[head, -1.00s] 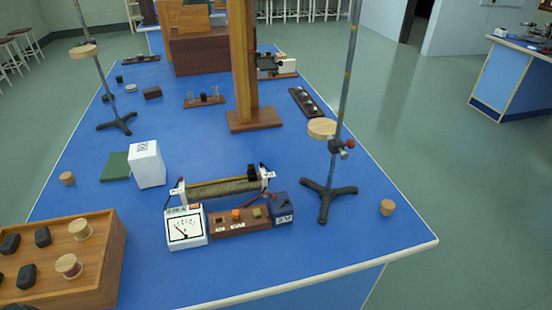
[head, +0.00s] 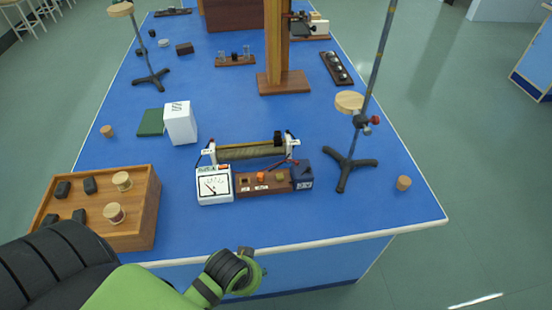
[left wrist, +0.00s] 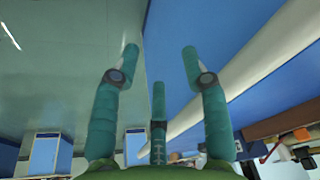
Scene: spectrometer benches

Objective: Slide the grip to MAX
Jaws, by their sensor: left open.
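The rheostat (head: 250,152) is a wire-wound tube between white end posts, standing near the front middle of the blue bench in the head view. Its black sliding grip (head: 278,138) is near the right end of the rod. The end labels are too small to read. In front are a white needle meter (head: 214,185) and a brown block with coloured knobs (head: 263,181). My left arm reaches in from the lower left, its wrist before the bench's front edge, short of the rheostat. My left gripper (left wrist: 161,52) has its teal fingers spread and empty in the left wrist view.
A wooden box with spools (head: 140,220) is at the front left. A dark box (head: 302,176) and a tripod stand (head: 345,160) are right of the rheostat. A white box (head: 180,122) is behind left. The front strip of bench is clear.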

